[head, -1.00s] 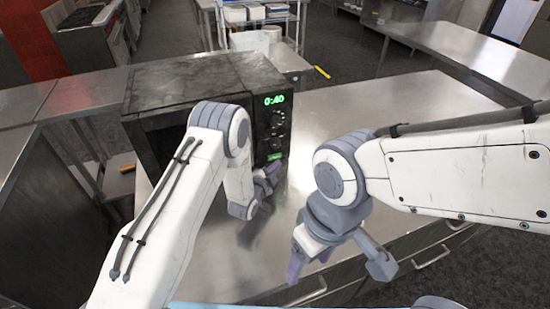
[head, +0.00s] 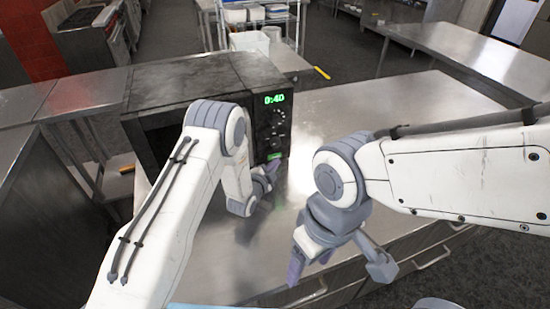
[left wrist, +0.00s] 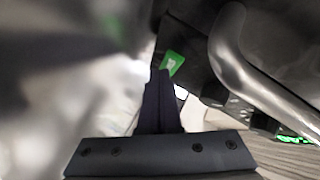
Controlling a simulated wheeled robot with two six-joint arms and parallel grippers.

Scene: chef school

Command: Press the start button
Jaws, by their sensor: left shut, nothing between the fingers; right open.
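The black microwave (head: 190,86) stands on the steel counter, its display reading 0:40 in green. A small green lit start button (head: 274,155) is at the bottom of its control panel. The same green button shows in the left wrist view (left wrist: 174,63). My left gripper (head: 272,170) is shut and empty, just in front of and slightly below the button. In the left wrist view its fingertips appear close to the button's lower left edge; I cannot tell whether they touch it. My right gripper (head: 338,270) is open and empty over the counter's front edge.
A metal handle (left wrist: 250,70) runs beside the panel in the left wrist view. The steel counter (head: 400,120) is clear to the right of the microwave. Drawers with handles line its front. My left forearm hides much of the microwave's front.

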